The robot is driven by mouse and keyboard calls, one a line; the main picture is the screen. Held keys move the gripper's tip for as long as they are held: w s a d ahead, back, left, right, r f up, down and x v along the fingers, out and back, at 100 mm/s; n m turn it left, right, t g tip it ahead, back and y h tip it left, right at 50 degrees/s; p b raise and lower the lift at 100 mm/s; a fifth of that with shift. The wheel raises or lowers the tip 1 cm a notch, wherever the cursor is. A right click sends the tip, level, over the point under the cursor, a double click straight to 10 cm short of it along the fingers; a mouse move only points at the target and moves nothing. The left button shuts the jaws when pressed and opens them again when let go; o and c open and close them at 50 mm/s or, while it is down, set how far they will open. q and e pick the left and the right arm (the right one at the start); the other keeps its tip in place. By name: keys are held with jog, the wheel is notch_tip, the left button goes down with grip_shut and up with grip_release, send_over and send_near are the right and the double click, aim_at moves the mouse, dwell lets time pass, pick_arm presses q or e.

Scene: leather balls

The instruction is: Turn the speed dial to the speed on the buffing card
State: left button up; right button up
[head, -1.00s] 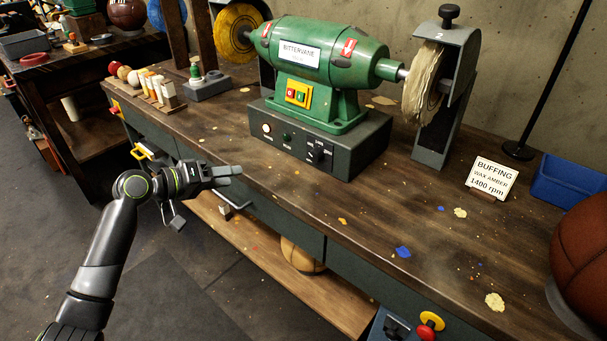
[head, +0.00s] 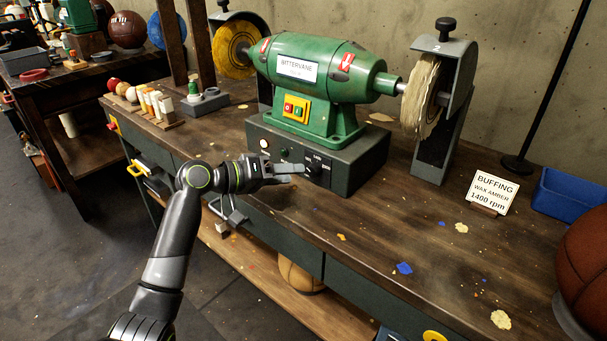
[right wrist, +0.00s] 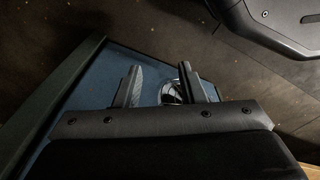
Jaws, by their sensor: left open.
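The green buffing machine (head: 318,70) stands on a dark control box (head: 350,165) on the bench. The dark speed dial (head: 314,169) is on the box's front face, partly hidden by my left gripper; its setting is too small to read. My left gripper (head: 294,172) is open, with its fingertips close in front of the dial; I cannot tell whether they touch it. The buffing card (head: 492,192) stands at the right and reads "BUFFING WAX AMBER 1400 rpm". In the right wrist view my right gripper (right wrist: 160,68) has its fingers apart.
A yellow switch plate (head: 296,109) with red and green buttons is above the box. A pale buffing wheel (head: 422,95), blue bin (head: 570,193) and brown ball (head: 585,255) are to the right. Wax sticks (head: 155,103) stand left. The front right benchtop is mostly clear.

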aim_at(311, 173)
pick_arm(q)
jog(key=x, duration=0.4)
jog(key=shift+w+d+f, duration=0.1)
jog(key=shift+w+d, duration=0.1)
jog(key=shift+d, duration=0.15)
jog(key=c, duration=1)
